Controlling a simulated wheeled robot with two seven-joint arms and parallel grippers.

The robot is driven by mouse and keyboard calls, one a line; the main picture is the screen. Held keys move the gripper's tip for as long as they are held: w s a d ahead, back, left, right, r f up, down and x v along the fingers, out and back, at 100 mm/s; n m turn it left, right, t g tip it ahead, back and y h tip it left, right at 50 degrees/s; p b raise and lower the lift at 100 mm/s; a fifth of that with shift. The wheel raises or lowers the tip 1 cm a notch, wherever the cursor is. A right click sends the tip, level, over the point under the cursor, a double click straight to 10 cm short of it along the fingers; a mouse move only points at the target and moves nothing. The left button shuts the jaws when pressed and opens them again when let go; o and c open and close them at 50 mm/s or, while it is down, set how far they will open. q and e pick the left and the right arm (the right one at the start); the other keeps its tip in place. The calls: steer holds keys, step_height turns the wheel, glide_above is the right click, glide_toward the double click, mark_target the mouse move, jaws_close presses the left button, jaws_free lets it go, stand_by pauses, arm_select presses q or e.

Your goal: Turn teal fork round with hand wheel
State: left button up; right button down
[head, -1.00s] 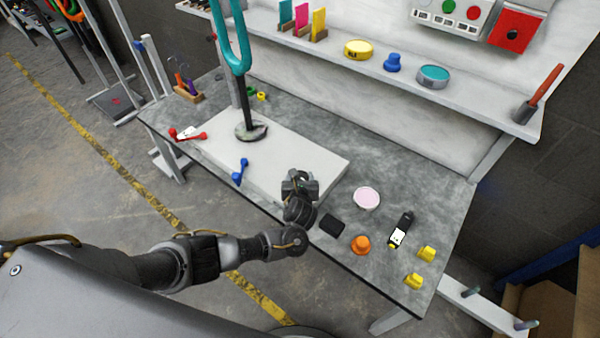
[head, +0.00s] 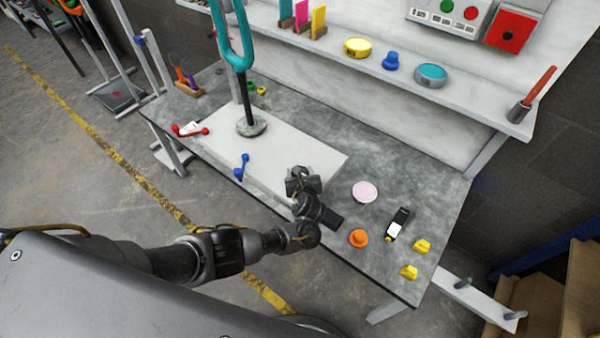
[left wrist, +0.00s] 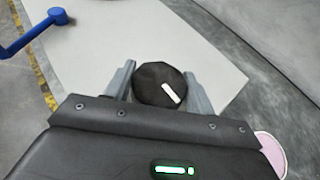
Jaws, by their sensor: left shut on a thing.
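The teal fork (head: 236,48) stands upright on a black post with a round grey foot (head: 251,127), on the white slab (head: 290,150). Its top is cut off by the picture edge. My left gripper (head: 303,178) is at the slab's front right corner. In the left wrist view its two fingers (left wrist: 160,88) are shut on the sides of a round black hand wheel (left wrist: 158,82) with a white mark. The gripper mostly hides the wheel in the head view. My right gripper is not in view.
A blue crank (head: 241,167) sits at the slab's front edge, and a red handle (head: 190,130) lies left. Right of my gripper are a pink-topped disc (head: 365,191), an orange knob (head: 358,238), a black-and-white device (head: 397,224) and yellow knobs (head: 421,247). A shelf (head: 470,105) runs behind.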

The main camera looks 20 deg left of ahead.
arm_select(q)
steer(key=o, duration=1)
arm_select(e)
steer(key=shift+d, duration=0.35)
arm_select(q)
steer(key=shift+s+d+r+p, duration=0.2)
steer(key=shift+s+r+p, duration=0.05)
steer(key=shift+s+p, duration=0.1)
steer(key=p+v, duration=0.3)
steer(key=v, duration=0.6)
steer(key=shift+w, duration=0.1)
steer(key=shift+s+d+r, duration=0.1)
steer(key=shift+s+d, duration=0.1)
steer(key=shift+s, duration=0.25)
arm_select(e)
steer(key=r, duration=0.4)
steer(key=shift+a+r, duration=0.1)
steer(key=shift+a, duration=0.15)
